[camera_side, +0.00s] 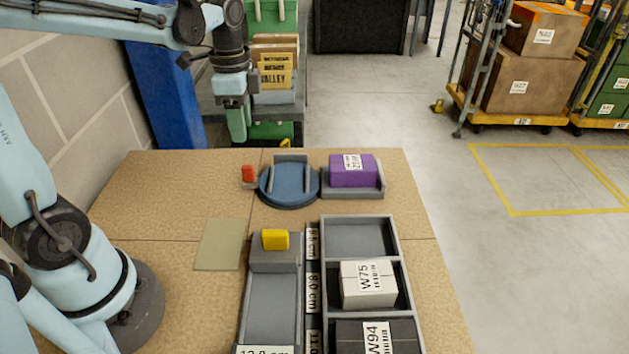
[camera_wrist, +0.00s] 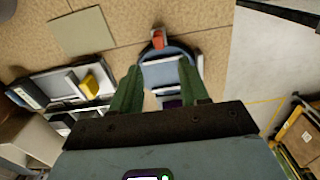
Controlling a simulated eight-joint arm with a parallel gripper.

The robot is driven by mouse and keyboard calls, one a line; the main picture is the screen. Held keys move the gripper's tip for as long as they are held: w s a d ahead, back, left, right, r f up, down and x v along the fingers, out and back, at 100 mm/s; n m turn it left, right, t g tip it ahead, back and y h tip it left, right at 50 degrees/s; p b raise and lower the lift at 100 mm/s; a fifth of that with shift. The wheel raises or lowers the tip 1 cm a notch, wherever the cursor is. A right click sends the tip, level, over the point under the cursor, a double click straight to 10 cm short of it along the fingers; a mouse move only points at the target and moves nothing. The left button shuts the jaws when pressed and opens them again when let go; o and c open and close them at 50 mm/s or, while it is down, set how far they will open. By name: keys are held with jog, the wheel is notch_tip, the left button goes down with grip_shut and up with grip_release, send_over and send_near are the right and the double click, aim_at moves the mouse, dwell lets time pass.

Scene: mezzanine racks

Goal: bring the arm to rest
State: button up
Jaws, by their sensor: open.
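My gripper (camera_side: 237,122) hangs in the air above the far left part of the table (camera_side: 165,195), pointing down. In the wrist view my gripper (camera_wrist: 160,90) shows its two green fingers apart with nothing held between them. Below it in that view lie a blue round turntable (camera_wrist: 183,50) with grey rails and a red piece (camera_wrist: 158,38). In the side view the turntable (camera_side: 290,203) is empty, and the red piece (camera_side: 249,174) stands at its left edge.
A purple box labelled W22 (camera_side: 352,171) sits in a grey holder right of the turntable. A divided tray (camera_side: 393,233) holds a white W75 box (camera_side: 369,284) and a dark W94 box (camera_side: 350,338). A yellow block (camera_side: 275,240) tops a grey slide. A thin mat (camera_side: 218,245) lies flat.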

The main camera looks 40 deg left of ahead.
jog(key=shift+r, duration=0.4)
jog(key=s+d+n+t, duration=0.5)
jog(key=d+n+t, duration=0.2)
jog(key=d+n, duration=0.1)
jog(key=shift+d+f+n, duration=0.25)
jog(key=shift+d+n, duration=0.1)
jog(key=shift+n, duration=0.25)
dwell(1.1)
